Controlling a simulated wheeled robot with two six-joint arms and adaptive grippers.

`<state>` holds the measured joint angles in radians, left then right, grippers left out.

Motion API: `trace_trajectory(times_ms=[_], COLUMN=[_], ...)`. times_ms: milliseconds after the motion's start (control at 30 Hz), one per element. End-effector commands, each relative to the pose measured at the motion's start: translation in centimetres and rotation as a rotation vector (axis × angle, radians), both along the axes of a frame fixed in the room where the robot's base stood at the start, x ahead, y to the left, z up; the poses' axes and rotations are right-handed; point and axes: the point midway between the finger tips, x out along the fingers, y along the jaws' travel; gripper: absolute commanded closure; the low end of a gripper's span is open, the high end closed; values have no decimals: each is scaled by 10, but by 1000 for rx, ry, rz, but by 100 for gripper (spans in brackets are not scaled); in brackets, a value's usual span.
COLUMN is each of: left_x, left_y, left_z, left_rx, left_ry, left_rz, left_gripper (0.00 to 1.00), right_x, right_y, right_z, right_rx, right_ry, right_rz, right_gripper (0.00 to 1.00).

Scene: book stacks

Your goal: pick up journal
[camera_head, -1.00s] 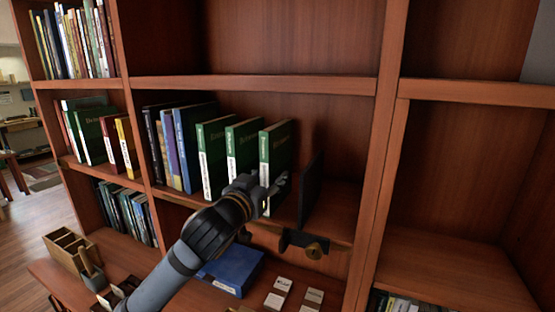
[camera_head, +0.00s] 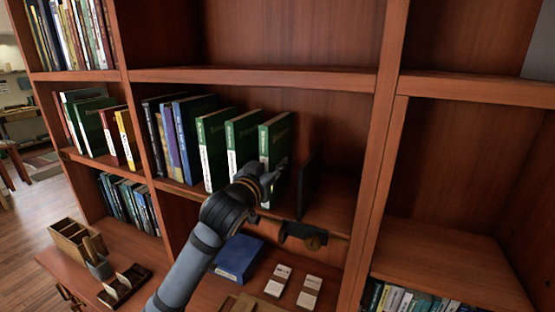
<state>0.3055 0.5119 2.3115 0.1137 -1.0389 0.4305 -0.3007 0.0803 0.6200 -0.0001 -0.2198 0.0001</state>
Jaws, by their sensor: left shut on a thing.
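Three green journals with white spine labels stand upright on the middle shelf: a left one (camera_head: 212,150), a middle one (camera_head: 242,138) and a right one (camera_head: 275,138). My left gripper (camera_head: 271,180) reaches up from below and is shut on the lower front of the right green journal. That journal still stands among the others at the shelf's front. The gripper hides the lower part of its spine. My right gripper is not in view.
A dark bookend (camera_head: 309,184) stands just right of the journals. Blue and dark books (camera_head: 189,140) stand to their left. Below, the desk holds a blue box (camera_head: 238,258), label cards (camera_head: 278,281) and a wooden organizer (camera_head: 75,240). The shelf's right end is free.

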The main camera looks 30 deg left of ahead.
Motion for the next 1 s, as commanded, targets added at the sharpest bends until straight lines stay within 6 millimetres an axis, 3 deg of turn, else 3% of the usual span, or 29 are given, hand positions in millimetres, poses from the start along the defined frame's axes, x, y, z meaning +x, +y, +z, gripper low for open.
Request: trace_trajectory(times_ms=[600, 900, 1000], left_x=[-4, -5, -22], left_y=[0, 0, 3], left_z=[7, 76, 69], left_rx=[2, -3, 8], left_ry=[-8, -12, -7], left_rz=[1, -2, 4], left_gripper=[100, 100, 100], right_x=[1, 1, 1], right_y=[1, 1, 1], right_z=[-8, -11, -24], right_rx=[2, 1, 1], right_ry=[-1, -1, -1], right_rz=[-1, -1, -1], right_gripper=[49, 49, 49])
